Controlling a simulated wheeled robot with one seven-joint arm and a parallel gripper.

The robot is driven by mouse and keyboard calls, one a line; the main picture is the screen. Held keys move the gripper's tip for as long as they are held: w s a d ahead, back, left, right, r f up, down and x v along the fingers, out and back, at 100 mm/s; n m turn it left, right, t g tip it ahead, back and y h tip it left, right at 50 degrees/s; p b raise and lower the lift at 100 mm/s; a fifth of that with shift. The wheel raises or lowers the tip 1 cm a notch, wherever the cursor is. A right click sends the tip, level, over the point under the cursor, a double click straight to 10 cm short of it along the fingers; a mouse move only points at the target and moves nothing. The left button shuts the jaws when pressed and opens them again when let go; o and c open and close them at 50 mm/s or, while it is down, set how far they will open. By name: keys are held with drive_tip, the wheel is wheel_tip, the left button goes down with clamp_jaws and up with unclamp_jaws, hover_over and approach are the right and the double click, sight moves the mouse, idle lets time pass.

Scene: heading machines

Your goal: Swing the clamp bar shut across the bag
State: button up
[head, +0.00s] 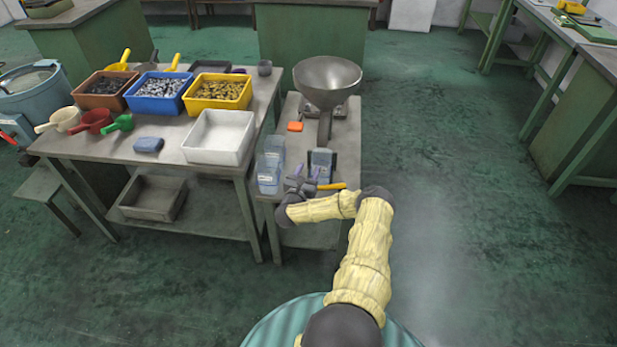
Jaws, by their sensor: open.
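A clear bluish plastic bag (269,178) stands at the front left of the small bench, with another clear bag-like shape (275,149) just behind it.
The workbench (160,167) to the left carries bins, scoops and a white tray (218,136). The floor (450,170) to the right is clear.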

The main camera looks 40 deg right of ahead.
wheel_tip(320, 180, up, 6)
drive_tip(key=shift+p, duration=0.3)
